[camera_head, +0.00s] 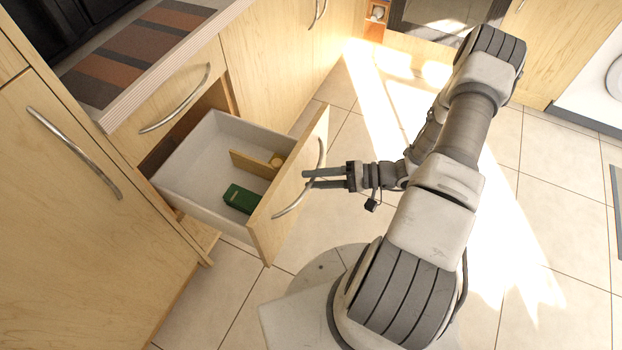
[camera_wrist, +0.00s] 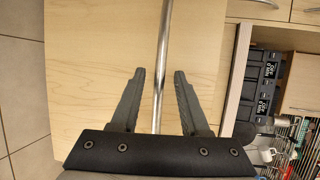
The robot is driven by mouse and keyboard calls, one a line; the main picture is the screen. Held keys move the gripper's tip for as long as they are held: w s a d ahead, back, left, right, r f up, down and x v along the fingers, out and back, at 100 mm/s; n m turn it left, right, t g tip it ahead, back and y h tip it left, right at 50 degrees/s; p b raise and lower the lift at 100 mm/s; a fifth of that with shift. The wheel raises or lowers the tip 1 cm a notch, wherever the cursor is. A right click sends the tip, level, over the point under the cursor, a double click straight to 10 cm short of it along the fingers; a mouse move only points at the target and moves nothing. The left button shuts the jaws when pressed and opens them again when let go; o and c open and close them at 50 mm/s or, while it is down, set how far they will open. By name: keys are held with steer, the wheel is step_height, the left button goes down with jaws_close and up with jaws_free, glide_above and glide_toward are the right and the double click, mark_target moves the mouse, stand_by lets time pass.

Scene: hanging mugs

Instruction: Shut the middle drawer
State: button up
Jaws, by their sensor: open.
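The middle drawer (camera_head: 290,190) stands pulled out from the wooden cabinet, with its white tray and wooden front in view. A curved metal handle (camera_head: 303,187) runs along the drawer front. My gripper (camera_head: 306,179) is open in front of the drawer front, close to the handle. In the wrist view the handle (camera_wrist: 161,60) passes as a vertical bar between the two open fingers (camera_wrist: 158,75). I cannot tell whether a finger touches it.
A green box (camera_head: 241,198) and a wooden board (camera_head: 252,164) lie inside the drawer. A drawer with a handle (camera_head: 178,100) sits shut above, under a counter with a striped mat (camera_head: 140,58). The tiled floor (camera_head: 345,135) beside the drawer is clear.

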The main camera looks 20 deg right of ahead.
steer(key=shift+w+a+f, duration=0.15)
steer(key=shift+w+a, duration=0.05)
steer(key=shift+a, duration=0.3)
jaws_close()
stand_by(1.2)
